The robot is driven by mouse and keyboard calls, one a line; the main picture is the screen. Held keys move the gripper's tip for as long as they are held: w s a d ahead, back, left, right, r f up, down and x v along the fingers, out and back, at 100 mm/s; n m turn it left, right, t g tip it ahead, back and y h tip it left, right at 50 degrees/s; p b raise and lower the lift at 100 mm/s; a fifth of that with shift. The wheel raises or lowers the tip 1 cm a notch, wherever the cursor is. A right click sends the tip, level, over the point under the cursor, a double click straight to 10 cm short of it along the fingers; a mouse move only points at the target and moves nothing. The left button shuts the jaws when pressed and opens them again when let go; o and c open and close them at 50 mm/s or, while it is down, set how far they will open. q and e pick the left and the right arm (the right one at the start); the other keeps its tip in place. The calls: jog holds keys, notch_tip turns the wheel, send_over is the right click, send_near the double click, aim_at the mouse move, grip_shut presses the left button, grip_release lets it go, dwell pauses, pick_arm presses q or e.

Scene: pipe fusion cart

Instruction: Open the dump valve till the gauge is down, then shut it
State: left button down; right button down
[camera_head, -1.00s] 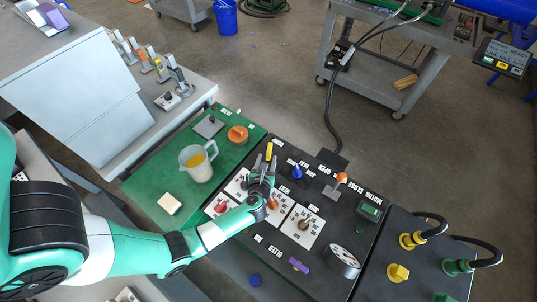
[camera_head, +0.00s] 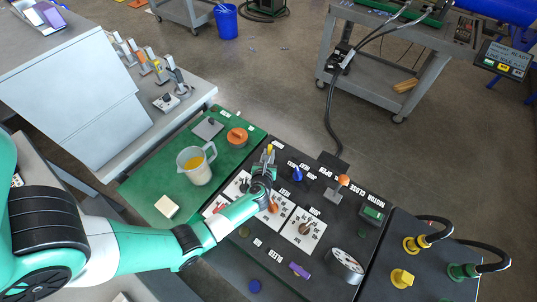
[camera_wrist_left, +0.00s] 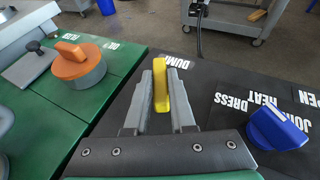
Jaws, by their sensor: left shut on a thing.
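The yellow dump valve handle (camera_head: 270,148) stands at the far edge of the black panel, beside the label DUMP. In the left wrist view the yellow handle (camera_wrist_left: 161,88) lies between the grey fingers of my left gripper (camera_wrist_left: 160,80), pointing away along them. My left gripper (camera_head: 267,156) is shut on it. The base of the valve is hidden by the gripper. A round gauge (camera_head: 346,263) with a pale face sits at the near right of the panel; its reading is too small to tell. My right gripper is not in view.
A blue knob (camera_head: 297,173) stands right of the handle, and an orange-tipped lever (camera_head: 343,180) farther right. An orange-capped container (camera_head: 237,137) and a jug (camera_head: 196,164) stand on the green surface at left.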

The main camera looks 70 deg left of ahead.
pick_arm(q)
jog(key=shift+s+r+p, duration=0.1)
jog(key=shift+r+p, duration=0.05)
jog(key=shift+p, duration=0.3)
jog(key=m+p, duration=0.1)
jog(key=m+t+h+p, duration=0.1)
jog(key=t+p, duration=0.1)
jog(key=shift+s+a+r+m+h, duration=0.15)
jog(key=shift+s+a+m+h, duration=0.1)
jog(key=shift+m+h, duration=0.15)
jog(key=shift+w+m+t+h+p, duration=0.1)
jog(key=shift+m+t+h+p, duration=0.55)
jog(key=shift+t+p, duration=0.2)
jog(key=shift+f+m+h, duration=0.25)
jog(key=shift+h, duration=0.1)
jog(key=c, duration=0.8)
grip_release()
jog(key=shift+o, duration=0.2)
